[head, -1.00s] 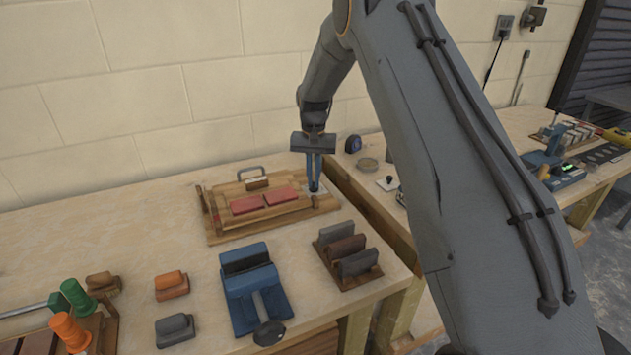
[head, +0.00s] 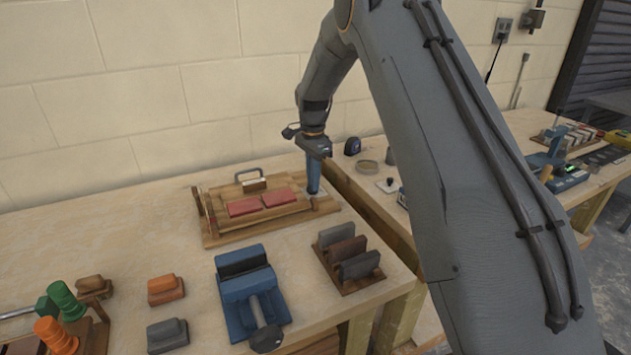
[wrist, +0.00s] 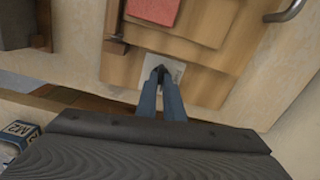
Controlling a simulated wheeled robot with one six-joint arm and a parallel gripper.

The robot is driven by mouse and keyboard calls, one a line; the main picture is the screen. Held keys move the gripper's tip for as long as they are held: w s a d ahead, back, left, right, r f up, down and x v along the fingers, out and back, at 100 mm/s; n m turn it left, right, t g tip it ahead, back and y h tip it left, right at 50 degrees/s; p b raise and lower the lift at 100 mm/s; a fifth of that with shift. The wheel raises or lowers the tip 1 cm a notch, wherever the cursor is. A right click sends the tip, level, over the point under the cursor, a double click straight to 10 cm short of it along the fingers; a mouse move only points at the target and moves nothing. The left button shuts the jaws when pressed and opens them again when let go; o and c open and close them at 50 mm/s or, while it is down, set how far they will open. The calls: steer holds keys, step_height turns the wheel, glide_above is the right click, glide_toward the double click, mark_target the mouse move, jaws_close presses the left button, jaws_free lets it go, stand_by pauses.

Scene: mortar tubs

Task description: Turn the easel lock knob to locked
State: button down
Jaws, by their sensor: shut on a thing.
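A light square plate (wrist: 178,72) sits at the board's edge in the wrist view. The small dark lock knob (wrist: 160,72) is over this plate, mostly hidden between my fingertips. My gripper (head: 313,190) points down at the board's right end, its blue fingers shut on the knob. It also shows in the wrist view (wrist: 161,78). I cannot read the knob's lock marking.
A blue vise (head: 250,290), a rack of dark blocks (head: 348,258) and loose blocks (head: 166,289) stand in front of the board. A metal handle (head: 238,173) rises at the board's back. A second bench with tools is at right, past a gap.

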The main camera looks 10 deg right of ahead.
steer(key=shift+w+a+m, duration=0.1)
steer(key=shift+a+m, duration=0.05)
steer(key=shift+m, duration=0.45)
steer(key=shift+r+m, duration=0.1)
steer(key=shift+m, duration=0.2)
steer(key=c, duration=1.9)
jaws_free()
steer(key=shift+a, duration=0.15)
steer(key=shift+o, duration=0.2)
steer(key=shift+d, duration=0.2)
steer(key=shift+r+b, duration=1.1)
steer(key=shift+r, duration=2.75)
